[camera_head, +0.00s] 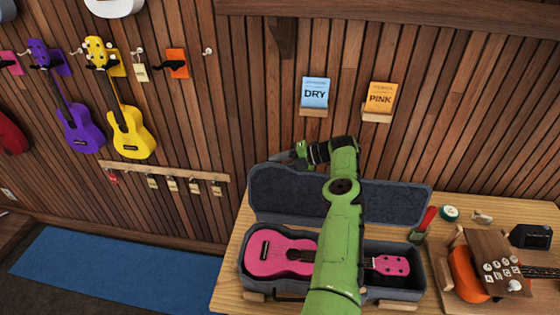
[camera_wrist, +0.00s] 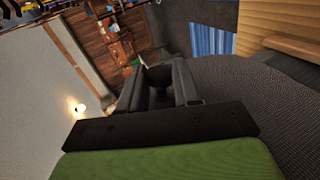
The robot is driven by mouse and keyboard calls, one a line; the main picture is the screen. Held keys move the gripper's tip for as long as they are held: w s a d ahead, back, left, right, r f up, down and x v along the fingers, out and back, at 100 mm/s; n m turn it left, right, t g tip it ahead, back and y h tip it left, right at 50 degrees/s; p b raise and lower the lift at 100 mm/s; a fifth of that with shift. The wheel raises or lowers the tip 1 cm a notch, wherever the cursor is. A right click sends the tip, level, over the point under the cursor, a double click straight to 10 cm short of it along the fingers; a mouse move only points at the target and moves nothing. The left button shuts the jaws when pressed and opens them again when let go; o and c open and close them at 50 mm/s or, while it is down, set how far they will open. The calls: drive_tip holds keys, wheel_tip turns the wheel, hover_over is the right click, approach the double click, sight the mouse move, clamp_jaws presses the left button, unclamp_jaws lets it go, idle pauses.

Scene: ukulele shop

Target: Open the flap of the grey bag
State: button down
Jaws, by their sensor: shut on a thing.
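The grey bag (camera_head: 416,262) is a long padded case on the wooden table, with a pink ukulele (camera_head: 272,253) lying in it. Its flap (camera_head: 275,190) stands raised at the back, showing its grey lining; in the wrist view a grey woven surface, which looks like the flap (camera_wrist: 255,100), fills the right. My gripper (camera_head: 284,157) is at the flap's top edge, left of its middle. In the wrist view my gripper (camera_wrist: 160,80) has its dark fingers closed on the flap's edge; the exact contact is hard to see. My green arm hides the middle of the bag and ukulele.
An orange ukulele (camera_head: 466,274) lies at the table's right, near a black box (camera_head: 531,236). A red-handled tool (camera_head: 428,220) and green-rimmed roll (camera_head: 449,213) are beside the bag. The slatted wall behind holds blue DRY (camera_head: 315,93) and orange PINK (camera_head: 379,97) packets.

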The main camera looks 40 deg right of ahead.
idle(0.4)
drive_tip(key=c, duration=0.8)
unclamp_jaws()
